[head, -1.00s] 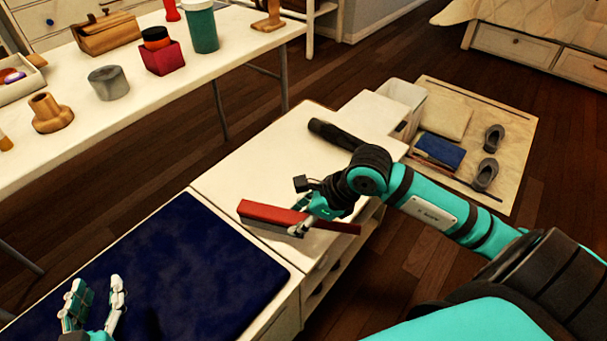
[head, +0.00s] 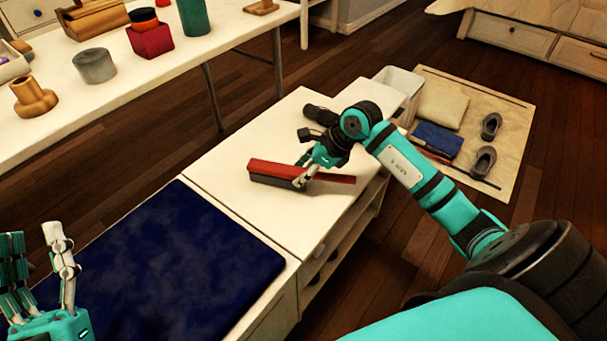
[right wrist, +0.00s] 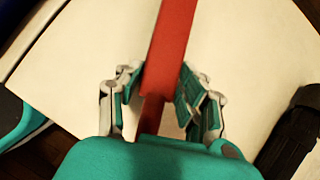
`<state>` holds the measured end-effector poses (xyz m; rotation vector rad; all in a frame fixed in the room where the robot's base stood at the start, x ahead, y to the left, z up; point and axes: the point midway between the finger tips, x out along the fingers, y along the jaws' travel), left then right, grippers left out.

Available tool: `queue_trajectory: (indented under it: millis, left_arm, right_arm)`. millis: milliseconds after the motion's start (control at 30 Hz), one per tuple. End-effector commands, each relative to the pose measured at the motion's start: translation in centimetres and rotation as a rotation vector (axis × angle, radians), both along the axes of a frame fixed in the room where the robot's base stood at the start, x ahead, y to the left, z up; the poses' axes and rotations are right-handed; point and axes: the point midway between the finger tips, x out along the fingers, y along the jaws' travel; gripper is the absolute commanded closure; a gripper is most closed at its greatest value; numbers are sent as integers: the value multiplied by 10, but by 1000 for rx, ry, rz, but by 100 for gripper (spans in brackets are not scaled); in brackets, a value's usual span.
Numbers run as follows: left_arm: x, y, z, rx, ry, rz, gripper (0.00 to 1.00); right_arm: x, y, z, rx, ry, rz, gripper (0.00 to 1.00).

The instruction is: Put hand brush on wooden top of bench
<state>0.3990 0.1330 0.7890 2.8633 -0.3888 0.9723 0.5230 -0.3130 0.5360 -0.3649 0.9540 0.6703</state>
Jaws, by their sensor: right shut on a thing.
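The hand brush (head: 290,170) has a long red body and handle with a dark grey underside. My right gripper (head: 308,172) is shut on its middle, and the fingers close around the red handle (right wrist: 172,45) in the right wrist view. The brush is over the bench's bare pale top (head: 240,205), very low, and I cannot tell if it touches. My left gripper (head: 38,240) is open and empty at the lower left, beside the bench's blue cushion (head: 170,270).
A dark cylindrical object (head: 320,115) lies on the bench top behind my right gripper. A white bin (head: 400,82) and a mat with shoes (head: 485,160) are beyond the bench. A long table (head: 120,100) with several objects stands at the left.

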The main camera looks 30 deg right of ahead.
Motion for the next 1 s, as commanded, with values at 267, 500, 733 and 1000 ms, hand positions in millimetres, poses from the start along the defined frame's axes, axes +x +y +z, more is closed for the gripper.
queue_trajectory:
  millis: [267, 500, 733, 1000]
  left_arm:
    - [-3, 0, 4, -7, -23, -1, 60]
    - [-3, 0, 4, -8, -28, -1, 60]
    - [-3, 0, 4, -8, -27, -1, 60]
    - [10, -1, -12, 28, 99, 4, 60]
  right_arm:
    - [0, 0, -2, 0, -1, -1, 97]
    - [0, 0, -3, 0, 0, -1, 41]
    - [0, 0, -2, 0, 0, 0, 39]
    - [-8, -8, 16, -4, 1, -2, 39]
